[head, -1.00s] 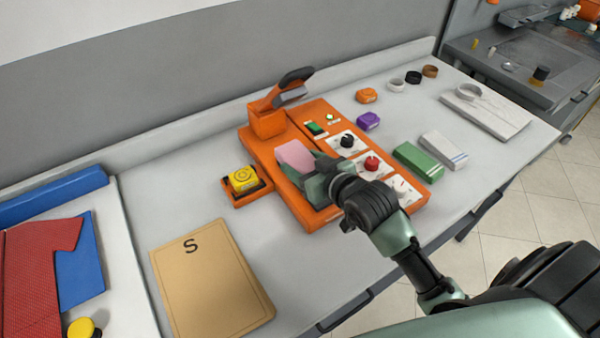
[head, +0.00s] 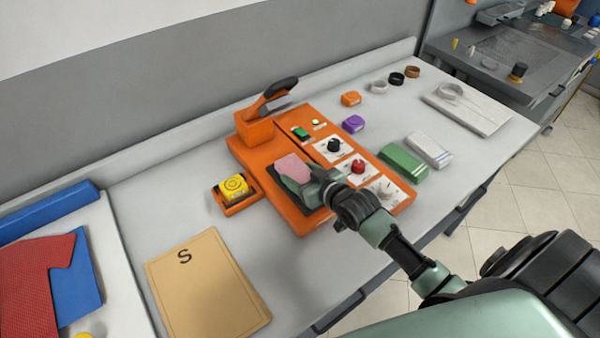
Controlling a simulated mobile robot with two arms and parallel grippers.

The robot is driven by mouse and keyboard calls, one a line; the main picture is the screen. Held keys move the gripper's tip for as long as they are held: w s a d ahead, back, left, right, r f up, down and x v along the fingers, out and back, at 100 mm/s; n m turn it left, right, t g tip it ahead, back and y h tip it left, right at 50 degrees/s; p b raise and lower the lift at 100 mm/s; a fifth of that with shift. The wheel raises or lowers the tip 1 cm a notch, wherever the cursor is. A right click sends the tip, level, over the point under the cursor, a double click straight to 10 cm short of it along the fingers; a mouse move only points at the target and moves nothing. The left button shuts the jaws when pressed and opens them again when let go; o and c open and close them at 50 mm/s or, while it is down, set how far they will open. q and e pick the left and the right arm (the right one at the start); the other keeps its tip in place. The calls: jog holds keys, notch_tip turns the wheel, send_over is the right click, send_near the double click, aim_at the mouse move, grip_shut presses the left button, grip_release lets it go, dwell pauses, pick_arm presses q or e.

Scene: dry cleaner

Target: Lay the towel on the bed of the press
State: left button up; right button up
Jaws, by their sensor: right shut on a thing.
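The orange press (head: 240,152) stands on the counter with its handled upper part (head: 272,100) raised. A pink folded towel (head: 291,166) is over the dark bed (head: 318,217) of the press. My right gripper (head: 306,178) is shut on the towel's near right part and hides some of it and much of the bed. I cannot tell whether the towel's underside touches the bed. My left gripper is not in view.
The press panel has a red knob (head: 358,167) and a black knob (head: 334,145). A yellow block (head: 234,187) sits in an orange holder at left. A green folded cloth (head: 403,163) and a white one (head: 429,150) lie at right. A tan S board (head: 207,285) lies in front.

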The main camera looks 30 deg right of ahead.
jog(key=shift+f, duration=0.1)
jog(key=o, duration=1.4)
jog(key=shift+c, duration=0.2)
jog(key=shift+s, duration=0.3)
jog(key=b+v, duration=0.1)
jog(key=v, duration=1)
jog(key=shift+s+r+b, duration=0.2)
jog(key=shift+b, duration=0.15)
